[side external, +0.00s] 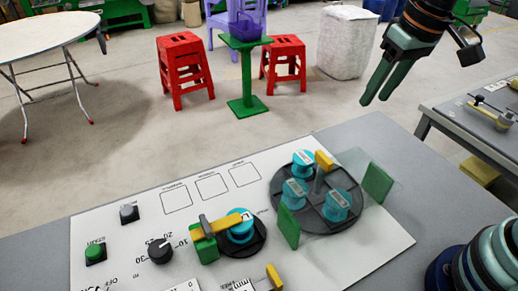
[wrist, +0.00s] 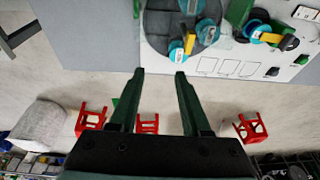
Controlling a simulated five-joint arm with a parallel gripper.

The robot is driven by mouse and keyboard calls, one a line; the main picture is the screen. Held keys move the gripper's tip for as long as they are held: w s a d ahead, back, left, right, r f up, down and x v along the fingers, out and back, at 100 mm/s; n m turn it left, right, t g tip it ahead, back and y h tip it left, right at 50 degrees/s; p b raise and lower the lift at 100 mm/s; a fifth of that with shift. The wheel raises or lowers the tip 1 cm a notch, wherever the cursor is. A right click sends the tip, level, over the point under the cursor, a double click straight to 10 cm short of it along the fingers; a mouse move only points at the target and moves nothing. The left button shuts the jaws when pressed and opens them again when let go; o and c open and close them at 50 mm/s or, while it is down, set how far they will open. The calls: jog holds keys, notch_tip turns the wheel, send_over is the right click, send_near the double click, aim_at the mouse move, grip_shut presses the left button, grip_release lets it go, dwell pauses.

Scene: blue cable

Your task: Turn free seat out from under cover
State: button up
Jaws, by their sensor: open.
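A dark grey round turntable (side external: 318,221) lies on the white panel and carries several seats. Blue labelled spools (side external: 294,193) sit in three of them; the seat on the right side looks empty and dark. The turntable also shows at the top of the wrist view (wrist: 153,24). My gripper (side external: 377,99) is open and empty, above and beyond the turntable, touching nothing; its fingers show in the wrist view (wrist: 160,74).
Left of the turntable, another blue spool (side external: 240,232) sits in a black holder under a yellow arm (side external: 222,224) with a green block (side external: 205,245). A black knob (side external: 160,250) and green button (side external: 95,252) are farther left.

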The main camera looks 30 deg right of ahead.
aim_at(325, 157)
jog(key=w+a+f+g, duration=0.2)
jog(key=w+a+g, duration=0.1)
jog(key=a, duration=0.4)
jog(key=shift+h, duration=0.3)
notch_tip(325, 157, down, 12)
jog(key=shift+s+f, duration=0.1)
grip_shut()
dwell(1.3)
